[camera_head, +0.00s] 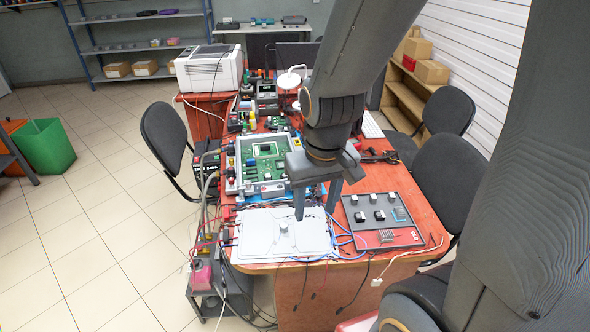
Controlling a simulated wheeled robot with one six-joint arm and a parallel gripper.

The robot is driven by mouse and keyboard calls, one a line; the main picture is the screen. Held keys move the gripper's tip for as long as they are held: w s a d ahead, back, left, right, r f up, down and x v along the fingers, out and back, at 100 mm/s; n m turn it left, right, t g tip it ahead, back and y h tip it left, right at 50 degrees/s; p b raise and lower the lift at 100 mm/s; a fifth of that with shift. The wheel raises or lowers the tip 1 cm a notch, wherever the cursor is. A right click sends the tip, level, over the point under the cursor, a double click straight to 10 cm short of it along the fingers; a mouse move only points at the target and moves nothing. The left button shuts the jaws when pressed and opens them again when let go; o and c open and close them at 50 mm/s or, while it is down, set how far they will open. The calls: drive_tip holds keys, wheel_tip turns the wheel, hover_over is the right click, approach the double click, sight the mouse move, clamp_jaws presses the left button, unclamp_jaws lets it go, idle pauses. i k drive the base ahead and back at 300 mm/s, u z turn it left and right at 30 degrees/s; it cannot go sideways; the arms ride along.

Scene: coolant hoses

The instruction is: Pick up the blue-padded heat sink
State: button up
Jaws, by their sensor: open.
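A dark tray (372,236) lies on the right of the table and bears several small dark and pale blocks. A small block (379,215) in its front row looks like a heat sink. A teal-blue square (400,214) lies to its right; I cannot tell whether it is a pad or a marking. No block's pad colour is clear at this size. My gripper (317,202) is open and empty, fingers pointing down. In the picture it is left of the tray, over the back right of a light grey plate (262,240). Its height above the plate is unclear.
An open case with a green circuit board (266,160) stands behind the plate. Blue hoses (341,228) run between plate and tray. Cables hang over the table's front edge. A white printer (209,68) stands at the back; dark chairs (166,138) flank the table.

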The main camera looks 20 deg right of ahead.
sight(399, 213)
drive_tip(key=u, duration=1.3)
drive_tip(key=k, duration=0.95)
drive_tip(key=z, duration=1.65)
drive_tip(key=i, duration=0.5)
drive_tip(key=z, duration=0.1)
